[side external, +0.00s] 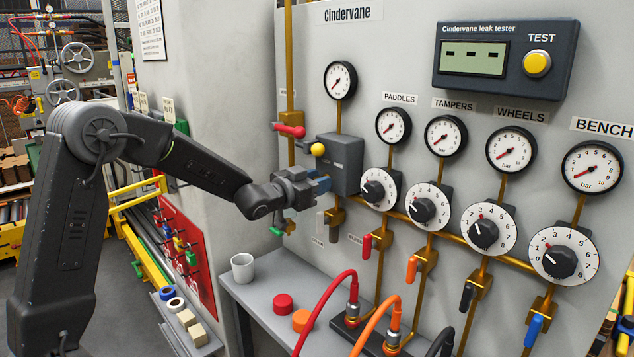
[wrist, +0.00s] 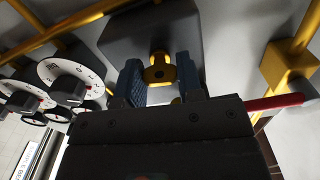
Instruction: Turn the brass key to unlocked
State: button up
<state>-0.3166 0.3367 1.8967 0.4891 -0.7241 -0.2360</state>
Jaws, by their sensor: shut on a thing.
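The brass key (wrist: 158,72) sits in the face of a dark grey box (wrist: 185,28) in the wrist view. My gripper (wrist: 160,84) has its two blue-padded fingers on either side of the key, shut on it. In the side view my gripper (side external: 322,185) reaches the lower front of the same box (side external: 345,160) on the panel, and it hides the key there. Markings beside the key are too small or hidden to read, so I cannot tell its setting.
A red-handled valve (side external: 290,130) is above my gripper, and a yellow knob (side external: 318,149) is by the box. Numbered dials (side external: 380,188), gauges and pipes fill the panel to the right. A white cup (side external: 242,267) and red cap (side external: 283,304) stand on the bench below.

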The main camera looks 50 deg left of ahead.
jog(key=shift+n, duration=0.7)
jog(key=o, duration=0.9)
jog(key=shift+o, duration=0.2)
jog(key=s, duration=1.4)
